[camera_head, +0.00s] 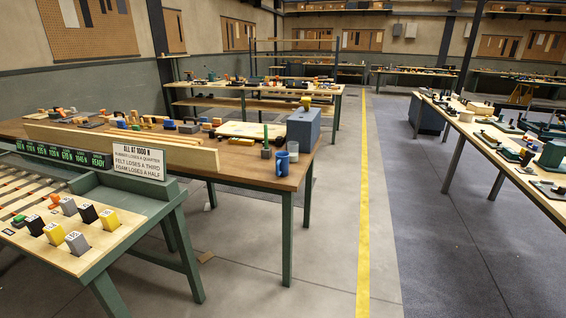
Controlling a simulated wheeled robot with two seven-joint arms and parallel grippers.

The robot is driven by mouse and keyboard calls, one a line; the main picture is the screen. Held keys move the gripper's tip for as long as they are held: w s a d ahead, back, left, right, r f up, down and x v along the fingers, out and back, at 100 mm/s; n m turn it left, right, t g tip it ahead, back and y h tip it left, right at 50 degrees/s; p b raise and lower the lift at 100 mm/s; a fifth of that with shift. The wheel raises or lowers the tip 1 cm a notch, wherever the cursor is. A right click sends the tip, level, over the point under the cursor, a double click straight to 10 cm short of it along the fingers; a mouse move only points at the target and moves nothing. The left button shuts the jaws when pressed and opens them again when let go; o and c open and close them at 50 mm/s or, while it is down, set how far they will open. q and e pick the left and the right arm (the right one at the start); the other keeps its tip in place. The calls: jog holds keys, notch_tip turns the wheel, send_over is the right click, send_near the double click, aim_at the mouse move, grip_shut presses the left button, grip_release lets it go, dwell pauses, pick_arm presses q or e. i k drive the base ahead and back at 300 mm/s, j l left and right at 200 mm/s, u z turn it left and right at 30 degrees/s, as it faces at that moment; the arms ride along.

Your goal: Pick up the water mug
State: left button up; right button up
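A blue mug (282,163) stands upright near the right front corner of the wooden bench (255,180) at the middle left. It is the likely water mug, but I cannot see what is in it. A pale grey cup-like object (292,151) stands just behind it to the right, partly hidden by it. Neither of my grippers is in view.
A green-legged table (85,265) with coloured blocks and a white sign (138,161) fills the lower left. A blue-grey box (303,129) stands behind the mug. A yellow floor line (364,200) runs along a clear aisle. Another bench (497,150) stands at right.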

aim_at(281, 166)
jog(key=i+l+u, duration=0.1)
jog(key=i+l, duration=0.25)
jog(key=i+l+u, duration=0.1)
jog(key=i+l, duration=0.2)
jog(key=l, duration=0.25)
jog(key=i+l+u, duration=0.1)
jog(key=i+l, duration=0.2)
jog(key=l, duration=0.2)
